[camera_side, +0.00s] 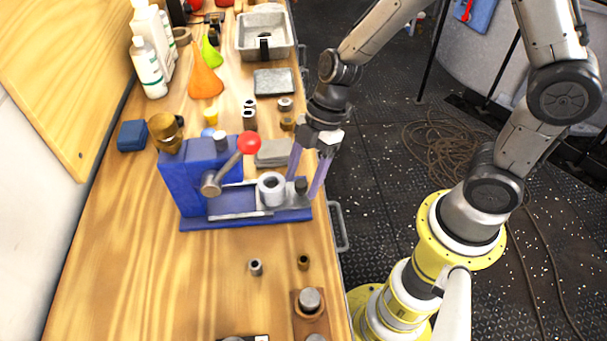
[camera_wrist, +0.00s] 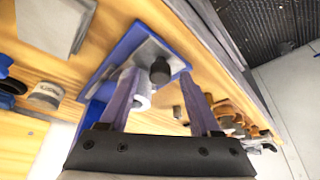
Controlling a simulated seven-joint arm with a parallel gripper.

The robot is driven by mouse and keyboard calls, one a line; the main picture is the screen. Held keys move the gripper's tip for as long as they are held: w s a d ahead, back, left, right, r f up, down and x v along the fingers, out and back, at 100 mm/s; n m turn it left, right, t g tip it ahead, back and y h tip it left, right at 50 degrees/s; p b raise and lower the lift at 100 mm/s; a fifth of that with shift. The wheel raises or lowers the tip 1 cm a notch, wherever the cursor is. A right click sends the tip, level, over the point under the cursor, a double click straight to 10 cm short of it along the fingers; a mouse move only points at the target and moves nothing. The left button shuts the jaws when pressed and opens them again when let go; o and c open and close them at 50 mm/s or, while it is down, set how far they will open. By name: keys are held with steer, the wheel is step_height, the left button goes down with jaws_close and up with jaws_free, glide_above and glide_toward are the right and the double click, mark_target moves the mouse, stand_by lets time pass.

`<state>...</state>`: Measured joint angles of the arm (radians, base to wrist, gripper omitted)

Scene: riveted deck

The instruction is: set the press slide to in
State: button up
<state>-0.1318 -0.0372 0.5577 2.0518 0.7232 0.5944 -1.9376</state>
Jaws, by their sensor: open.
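The blue press (camera_side: 190,184) stands on the bench on a blue base plate. A lever with a red ball (camera_side: 249,143) rises from its side. The grey slide runs along the base, and its black knob (camera_side: 301,185) is at the right end, away from the press body. A light grey ring-shaped part (camera_side: 271,189) sits on the slide, with a stretch of bare track between it and the body. My gripper (camera_side: 303,188) is open, its purple fingers pointing down on either side of the knob. The wrist view shows the knob (camera_wrist: 160,71) between the fingers; contact is unclear.
Small metal parts and a grey block (camera_side: 272,153) lie behind the press. An orange funnel (camera_side: 205,82), white bottles (camera_side: 148,65) and a metal tray (camera_side: 265,35) stand farther back. Bare wood lies left of the press; small fittings (camera_side: 256,267) lie in front.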

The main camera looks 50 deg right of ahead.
jaws_close()
steer(key=shift+r, duration=0.1)
stand_by(1.2)
